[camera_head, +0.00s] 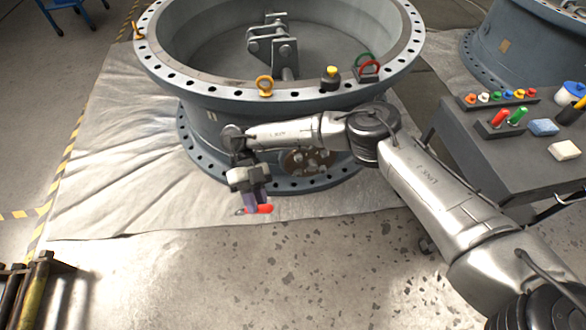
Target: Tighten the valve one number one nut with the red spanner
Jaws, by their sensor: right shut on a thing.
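A large grey butterfly valve (290,95) stands upright on a pale sheet, with a ring of holes around its top flange. A round plate with several bolts (308,161) sits low on its front side, partly under my right arm. I cannot tell which nut is number one. My right gripper (256,204) points down in front of the valve's lower flange, shut on the red spanner (264,209). Only the spanner's red handle and a short dark end show. The spanner appears apart from the bolted plate. My left gripper is not in view.
A dark grey table (462,135) at the right carries colored pegs, a blue sponge (543,127) and a white block (564,150). A second valve (505,45) stands behind it. The pale sheet (110,170) is clear at left. A yellow-black rack (32,290) stands lower left.

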